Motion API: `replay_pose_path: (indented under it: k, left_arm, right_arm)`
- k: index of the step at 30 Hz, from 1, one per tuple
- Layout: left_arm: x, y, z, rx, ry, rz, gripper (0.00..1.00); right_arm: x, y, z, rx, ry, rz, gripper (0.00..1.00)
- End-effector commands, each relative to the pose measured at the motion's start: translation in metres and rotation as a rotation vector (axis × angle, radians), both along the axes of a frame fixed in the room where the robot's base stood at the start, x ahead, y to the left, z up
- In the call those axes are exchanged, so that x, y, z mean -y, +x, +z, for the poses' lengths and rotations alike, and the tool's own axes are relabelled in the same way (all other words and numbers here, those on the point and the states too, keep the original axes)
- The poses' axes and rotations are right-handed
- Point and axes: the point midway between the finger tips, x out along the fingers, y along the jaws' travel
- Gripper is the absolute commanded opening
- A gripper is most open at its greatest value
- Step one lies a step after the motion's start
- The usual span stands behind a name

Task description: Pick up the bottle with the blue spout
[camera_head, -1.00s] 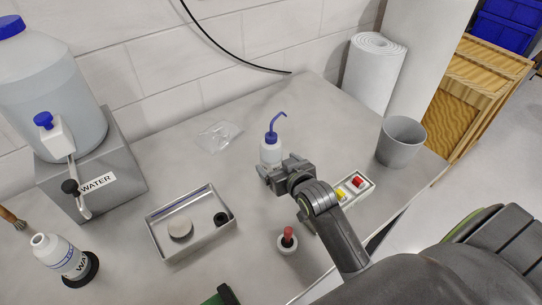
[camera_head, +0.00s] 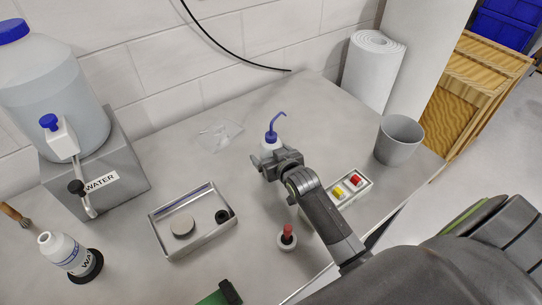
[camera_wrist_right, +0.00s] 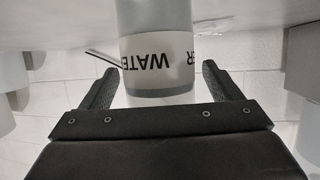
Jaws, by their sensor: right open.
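The bottle with the blue spout (camera_head: 269,147) stands upright on the worktop in the head view, a white bottle with a blue cap and bent blue tube. My right gripper (camera_head: 274,162) is in front of it and hides its lower body. In the right wrist view the bottle (camera_wrist_right: 157,65) appears upside down with an inverted WATER label. The open fingers of the right gripper (camera_wrist_right: 160,82) point toward it, one on each side, with small gaps visible. Whether the bottle is fully between the fingertips is hard to tell. My left gripper is not in view.
A second bottle (camera_head: 68,252) stands at the left, near the large water container (camera_head: 50,90). A metal tray (camera_head: 205,243), a red-topped plunger (camera_head: 287,238), a button box (camera_head: 350,188) and a grey cup (camera_head: 398,140) surround my right arm. A clear bag (camera_head: 217,135) lies left of the bottle.

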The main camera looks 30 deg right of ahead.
Motion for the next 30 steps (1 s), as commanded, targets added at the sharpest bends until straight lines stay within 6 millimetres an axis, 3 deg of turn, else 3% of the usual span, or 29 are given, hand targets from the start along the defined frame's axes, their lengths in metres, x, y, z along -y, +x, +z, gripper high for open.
replay_pose_path:
  k: [3,11,22,30]
  left_arm:
    - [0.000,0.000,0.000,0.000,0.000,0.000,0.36]
    - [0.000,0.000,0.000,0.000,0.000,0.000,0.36]
    - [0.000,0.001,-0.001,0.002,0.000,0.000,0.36]
    - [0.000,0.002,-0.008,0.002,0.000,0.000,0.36]
  right_arm:
    - [0.000,0.000,0.000,0.000,0.000,0.000,0.82]
    - [0.000,0.000,0.000,0.000,0.000,0.000,0.49]
    - [0.000,0.001,0.007,0.006,-0.001,0.001,0.49]
    - [0.000,0.001,0.052,0.011,-0.003,0.002,0.49]
